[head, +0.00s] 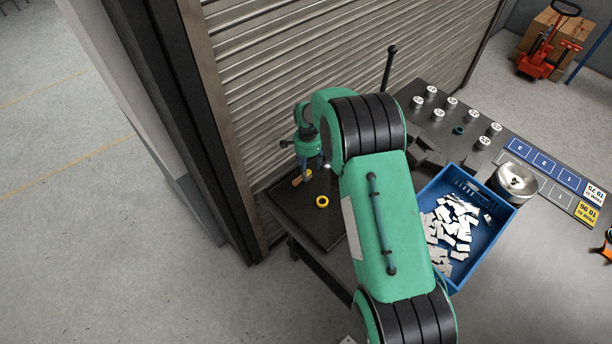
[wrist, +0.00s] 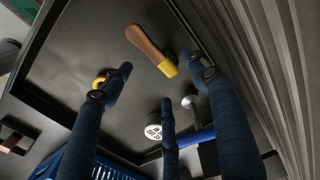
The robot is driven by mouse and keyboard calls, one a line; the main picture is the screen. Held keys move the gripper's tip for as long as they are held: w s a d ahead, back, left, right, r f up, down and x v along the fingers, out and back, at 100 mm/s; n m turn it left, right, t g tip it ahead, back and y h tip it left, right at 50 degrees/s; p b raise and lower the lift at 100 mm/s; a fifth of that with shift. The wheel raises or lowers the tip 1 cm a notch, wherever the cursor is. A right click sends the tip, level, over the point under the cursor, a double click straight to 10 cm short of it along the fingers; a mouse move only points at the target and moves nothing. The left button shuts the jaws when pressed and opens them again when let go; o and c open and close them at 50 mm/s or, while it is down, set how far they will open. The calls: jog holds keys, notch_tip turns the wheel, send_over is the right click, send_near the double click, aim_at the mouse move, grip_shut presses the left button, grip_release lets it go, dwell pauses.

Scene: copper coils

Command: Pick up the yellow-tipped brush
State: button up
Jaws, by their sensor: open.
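The yellow-tipped brush (wrist: 147,44) lies on the dark tray (wrist: 90,42). It has a brown wooden handle and a yellow end, which points toward the space between my fingers in the wrist view. In the head view the brush (head: 302,177) shows just below my gripper (head: 312,166). My gripper (wrist: 158,74) is open, with its dark blue fingers spread and nothing between them. The yellow end appears close to the right finger; I cannot tell whether they touch.
A yellow ring (head: 322,201) lies on the tray near the brush, partly behind my left finger in the wrist view. A blue bin (head: 483,250) of white pieces, a metal bowl (head: 517,180) and several white-topped cylinders stand rightward. A shutter (head: 340,60) rises close behind the tray.

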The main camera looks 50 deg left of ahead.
dwell(0.3)
jog(key=shift+f+p, duration=0.35)
jog(key=shift+f, duration=2.25)
jog(key=c, duration=1.3)
